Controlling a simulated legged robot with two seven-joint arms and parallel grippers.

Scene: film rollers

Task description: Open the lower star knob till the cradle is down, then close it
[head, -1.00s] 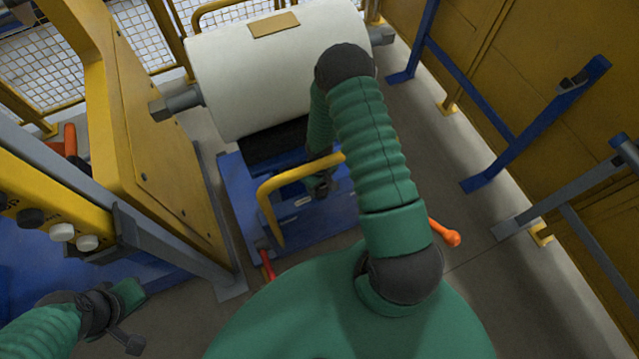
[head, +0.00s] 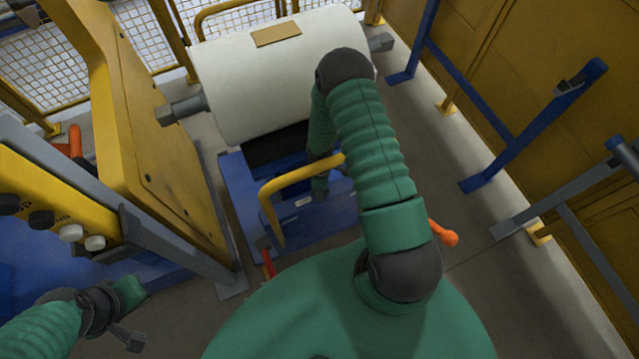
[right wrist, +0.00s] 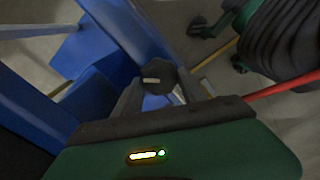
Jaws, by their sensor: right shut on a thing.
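A white film roll (head: 270,85) with grey shaft ends lies above a black cradle (head: 275,148) on a blue cart (head: 238,190). The cradle is mostly hidden by the roll and my right arm. My right gripper (head: 320,190) is low at the cart, partly hidden by its own arm. In the right wrist view, my right gripper (right wrist: 165,100) is shut on the dark star knob (right wrist: 158,78), which has a pale mark on its face. My left gripper (head: 115,315) is at the lower left, away from the cart; its jaw opening is unclear.
A yellow handle (head: 285,185) arches over the cart near my right forearm. An orange-tipped lever (head: 443,234) sticks out at the right. A yellow machine frame (head: 140,130) stands left of the roll. Blue stands (head: 540,120) line the right wall, with free floor between.

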